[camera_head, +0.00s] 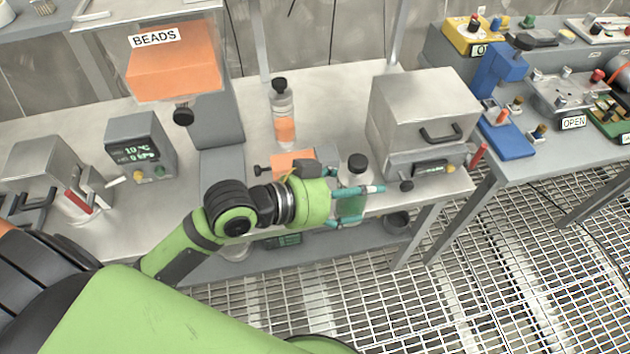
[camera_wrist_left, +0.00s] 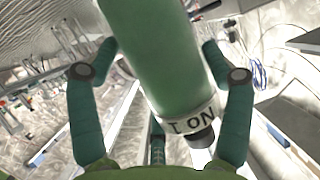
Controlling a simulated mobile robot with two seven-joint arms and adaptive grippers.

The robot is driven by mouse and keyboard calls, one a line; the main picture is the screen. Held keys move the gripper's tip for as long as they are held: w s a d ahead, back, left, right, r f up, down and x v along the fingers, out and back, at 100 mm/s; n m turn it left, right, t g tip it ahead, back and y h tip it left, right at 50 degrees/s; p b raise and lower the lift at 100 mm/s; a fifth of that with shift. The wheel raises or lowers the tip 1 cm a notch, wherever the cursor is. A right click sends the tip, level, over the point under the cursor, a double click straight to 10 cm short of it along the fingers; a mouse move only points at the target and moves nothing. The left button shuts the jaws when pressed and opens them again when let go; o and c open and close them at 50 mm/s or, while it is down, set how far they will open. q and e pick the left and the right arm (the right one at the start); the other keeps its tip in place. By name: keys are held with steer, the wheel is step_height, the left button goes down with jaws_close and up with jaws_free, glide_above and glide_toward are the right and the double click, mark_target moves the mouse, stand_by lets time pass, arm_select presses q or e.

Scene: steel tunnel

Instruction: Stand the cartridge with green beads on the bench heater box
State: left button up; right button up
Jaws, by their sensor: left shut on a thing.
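The cartridge with green beads (camera_head: 350,208) is upright with a black cap, in front of the bench's front edge. My left gripper (camera_head: 358,207) is shut around its body. In the left wrist view the green cartridge (camera_wrist_left: 160,60) fills the middle, between the two fingers of my left gripper (camera_wrist_left: 160,75). Lettering reading "T ON" shows at its lower end there. A grey box (camera_head: 424,105) with a black handle and a small lit display stands on the bench, just right of the cartridge; it looks like the heater box. My right gripper is not in view.
A clear bottle with orange beads (camera_head: 283,118) stands behind. An orange hopper (camera_head: 172,72) labelled BEADS is at upper left, a display unit (camera_head: 140,148) below it. A smaller box with a handle (camera_head: 45,170) is far left. Another bench (camera_head: 560,150) with devices stands right.

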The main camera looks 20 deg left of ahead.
arm_select(q)
steer(key=shift+d+r, duration=0.1)
steer(key=shift+d, duration=0.15)
steer(key=shift+w+a+f, duration=1.25)
steer(key=shift+w+f, duration=0.15)
steer(key=shift+f, duration=0.45)
steer(key=shift+w+a+f, duration=1.3)
steer(key=shift+w+f, duration=0.15)
steer(key=shift+f, duration=0.35)
steer(key=shift+w+a+f, duration=1.25)
steer(key=shift+w+f, duration=0.15)
steer(key=shift+f, duration=0.45)
steer(key=shift+f+b, duration=0.15)
steer(key=shift+b, duration=0.15)
steer(key=o, duration=1.4)
